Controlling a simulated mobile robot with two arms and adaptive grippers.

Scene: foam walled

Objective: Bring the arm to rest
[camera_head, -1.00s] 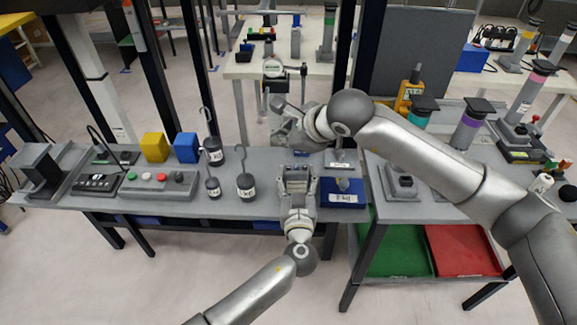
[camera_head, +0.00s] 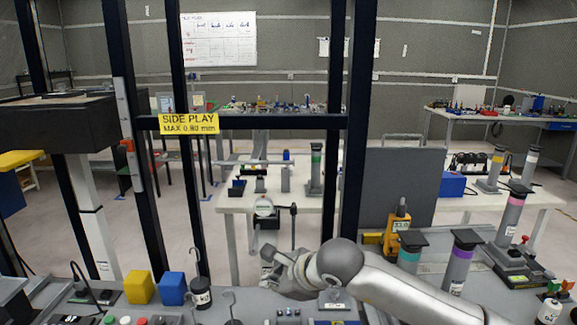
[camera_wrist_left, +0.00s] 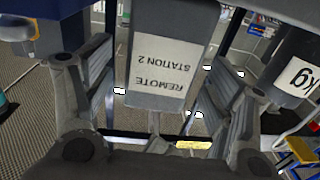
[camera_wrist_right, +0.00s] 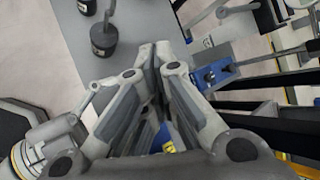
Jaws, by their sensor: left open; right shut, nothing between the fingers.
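My right gripper (camera_head: 272,270) is above the back of the grey bench in the head view, on an arm coming in from the right. In the right wrist view its fingers (camera_wrist_right: 158,60) come together with nothing between them. My left gripper is outside the head view. In the left wrist view its fingers (camera_wrist_left: 158,95) stand wide apart. A grey block labelled REMOTE STATION 2 (camera_wrist_left: 168,65) shows in the gap between them; I cannot tell whether they touch it.
Yellow (camera_head: 139,286) and blue (camera_head: 172,288) blocks and a hooked weight (camera_head: 201,293) stand on the bench left of my right gripper. Dark posts (camera_head: 358,130) rise behind. A yellow device (camera_head: 397,230) and a purple-banded post (camera_head: 460,260) stand right, near my right arm.

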